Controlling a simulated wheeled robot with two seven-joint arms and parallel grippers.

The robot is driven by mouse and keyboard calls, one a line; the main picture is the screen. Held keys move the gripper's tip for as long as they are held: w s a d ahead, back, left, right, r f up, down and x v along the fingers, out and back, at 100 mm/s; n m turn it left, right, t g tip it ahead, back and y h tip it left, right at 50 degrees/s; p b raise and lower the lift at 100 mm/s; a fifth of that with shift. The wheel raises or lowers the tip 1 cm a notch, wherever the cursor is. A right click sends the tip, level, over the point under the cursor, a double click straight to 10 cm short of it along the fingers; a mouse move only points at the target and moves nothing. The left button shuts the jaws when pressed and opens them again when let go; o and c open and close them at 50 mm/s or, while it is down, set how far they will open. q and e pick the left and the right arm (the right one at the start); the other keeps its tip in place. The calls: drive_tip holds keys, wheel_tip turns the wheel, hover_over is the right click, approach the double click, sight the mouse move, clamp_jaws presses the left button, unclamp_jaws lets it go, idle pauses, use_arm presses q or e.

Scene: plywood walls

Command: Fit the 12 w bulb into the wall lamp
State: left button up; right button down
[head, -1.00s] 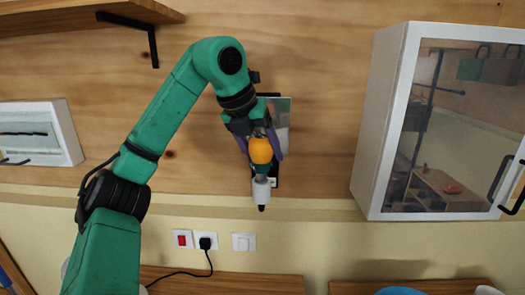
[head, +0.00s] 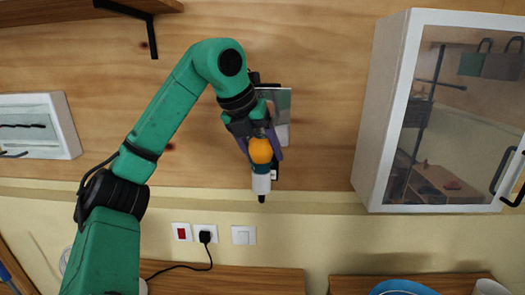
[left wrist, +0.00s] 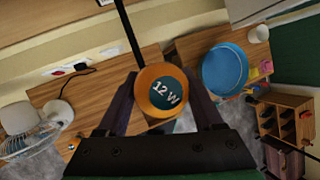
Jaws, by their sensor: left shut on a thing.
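The 12 w bulb (head: 260,150) is orange with a teal collar; its "12 W" label faces the camera in the left wrist view (left wrist: 168,93). My left gripper (head: 262,146) is shut on the bulb's globe and holds it upright, collar down. The wall lamp's white socket (head: 261,185), with a black tip below, is directly under the collar. The collar's lower end meets or overlaps the socket's top; I cannot tell how deep it sits. The lamp's bracket is mostly hidden behind my gripper. In the left wrist view the bulb hides the socket. My right gripper is not in view.
A white glass-fronted cabinet (head: 366,120) is on the wall at right, a shelf (head: 60,14) at upper left. Switches and a plugged socket (head: 205,234) are below. The left wrist view shows a fan (left wrist: 30,135) and a blue basin (left wrist: 246,70).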

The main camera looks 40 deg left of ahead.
use_arm(q)
drive_tip(key=o, duration=1.4)
drive_tip(key=shift+p+v, duration=0.45)
drive_tip(key=shift+v, duration=1.25)
drive_tip(key=p+v, duration=0.4)
drive_tip(key=v, duration=0.1)
drive_tip(key=shift+w+r, duration=0.2)
drive_tip(key=shift+r, duration=0.1)
approach(257, 138)
drive_tip(key=shift+s+r, duration=0.25)
drive_tip(key=shift+s, duration=0.1)
drive_tip(key=shift+w, duration=0.15)
